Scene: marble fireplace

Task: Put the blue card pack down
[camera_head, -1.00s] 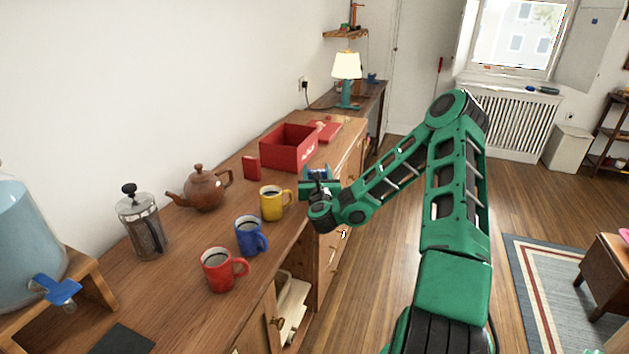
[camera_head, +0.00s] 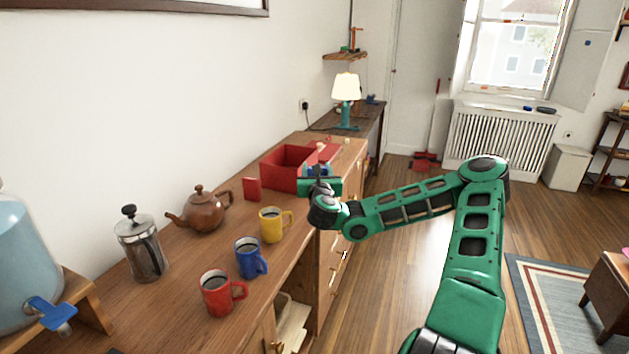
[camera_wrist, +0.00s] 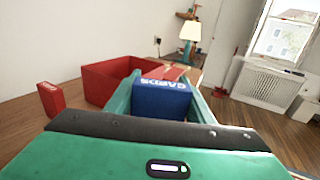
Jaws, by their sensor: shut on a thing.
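The blue card pack (camera_wrist: 161,100) is between the two green fingers of my gripper (camera_wrist: 160,92) in the wrist view, with pale lettering on its top edge. My gripper is shut on it. In the head view my gripper (camera_head: 320,172) is over the wooden sideboard's right side, just in front of the red box, and the pack is mostly hidden there by the gripper. I cannot tell whether the pack touches the sideboard top.
An open red box (camera_head: 281,172) stands behind my gripper, with a small red pack (camera_head: 252,189) upright to its left. A yellow mug (camera_head: 271,226), blue mug (camera_head: 247,260), red mug (camera_head: 217,294) and teapot (camera_head: 203,209) stand nearer. Bare sideboard top (camera_head: 185,275) lies between them.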

